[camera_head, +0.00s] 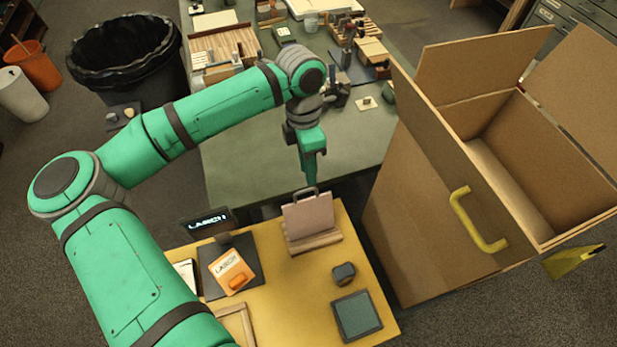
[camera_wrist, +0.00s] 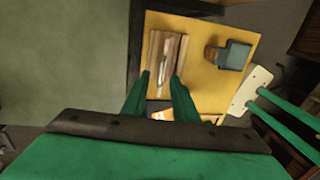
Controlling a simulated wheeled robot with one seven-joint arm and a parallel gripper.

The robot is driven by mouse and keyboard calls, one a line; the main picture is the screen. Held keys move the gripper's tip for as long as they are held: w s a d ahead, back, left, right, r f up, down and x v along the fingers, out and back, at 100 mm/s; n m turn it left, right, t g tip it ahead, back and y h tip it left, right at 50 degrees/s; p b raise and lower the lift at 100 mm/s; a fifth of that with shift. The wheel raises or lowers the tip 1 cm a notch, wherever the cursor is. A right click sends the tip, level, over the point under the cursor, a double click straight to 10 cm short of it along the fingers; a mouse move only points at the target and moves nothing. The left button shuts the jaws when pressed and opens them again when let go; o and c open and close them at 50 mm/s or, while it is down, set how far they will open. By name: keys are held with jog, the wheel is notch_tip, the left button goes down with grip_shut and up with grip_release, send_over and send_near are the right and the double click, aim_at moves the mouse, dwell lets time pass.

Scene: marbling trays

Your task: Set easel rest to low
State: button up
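The easel rest (camera_head: 312,240) is a wooden stand on the yellow table, with a pale board (camera_head: 308,216) leaning upright on it and a dark loop above the board. My gripper (camera_head: 308,180) hangs pointing down just above and behind the board, apparently not touching it. In the wrist view, my gripper (camera_wrist: 160,74) has its two green fingers spread with a gap between them and nothing held. The easel rest (camera_wrist: 157,60) lies just beyond the fingertips there. The rest's height setting cannot be read.
The yellow table (camera_head: 270,315) also carries a dark block (camera_head: 343,273), a dark green pad (camera_head: 357,315), an orange-and-white card (camera_head: 231,270) and a small sign (camera_head: 207,224). A large open cardboard box (camera_head: 420,225) stands close on the right. A green worktable (camera_head: 245,165) lies behind.

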aim_at(309, 189)
jog(key=shift+s+f, duration=0.2)
jog(key=shift+f, duration=0.6)
jog(key=shift+s+f, duration=0.15)
jog(key=shift+f, duration=0.65)
jog(key=shift+s+f, duration=0.2)
jog(key=shift+f, duration=0.6)
jog(key=shift+d, duration=0.1)
grip_shut()
jog(key=shift+w+d+r, duration=0.1)
jog(key=shift+w, duration=0.1)
